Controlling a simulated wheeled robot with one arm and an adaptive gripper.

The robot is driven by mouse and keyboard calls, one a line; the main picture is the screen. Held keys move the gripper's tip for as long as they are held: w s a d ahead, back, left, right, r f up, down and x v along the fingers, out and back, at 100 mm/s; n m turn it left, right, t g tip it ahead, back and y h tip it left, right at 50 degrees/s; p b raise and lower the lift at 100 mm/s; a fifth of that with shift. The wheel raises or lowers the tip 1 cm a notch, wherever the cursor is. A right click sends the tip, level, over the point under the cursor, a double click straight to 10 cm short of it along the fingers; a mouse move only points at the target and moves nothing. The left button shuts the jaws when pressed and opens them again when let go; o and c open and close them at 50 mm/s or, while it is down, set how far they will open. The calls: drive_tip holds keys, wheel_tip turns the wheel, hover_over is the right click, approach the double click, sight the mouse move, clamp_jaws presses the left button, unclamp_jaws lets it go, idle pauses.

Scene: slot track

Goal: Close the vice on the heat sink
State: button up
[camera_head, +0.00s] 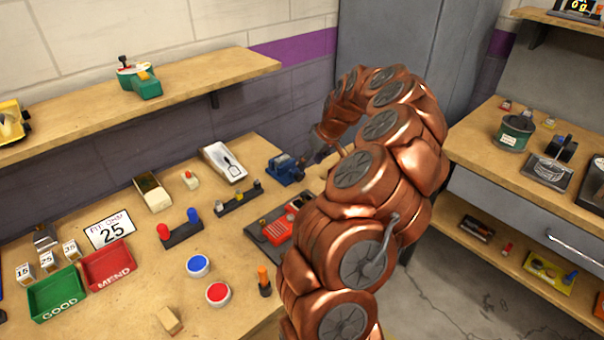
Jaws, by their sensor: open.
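The blue vice (284,170) stands at the right back of the wooden workbench. My gripper (314,158) is just to the right of the vice, at the end of my copper-coloured arm, which curves down from above. It is open, small in the picture and partly hidden by my arm. I cannot tell whether it touches the vice. I cannot make out a heat sink, nor how far apart the vice jaws are.
Left of the vice are a dark slotted track (238,199) and a tilted white card holder (222,161). A dark tray with red parts (272,232) lies in front. Green (57,294) and red (108,266) bins stand at left. A shelf (190,88) overhangs the back.

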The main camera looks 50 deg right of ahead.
sight(301, 177)
drive_tip(key=shift+p+x, duration=1.15)
drive_tip(key=shift+x, duration=2.65)
drive_tip(key=shift+a, duration=0.1)
clamp_jaws()
drive_tip(key=shift+f, duration=0.1)
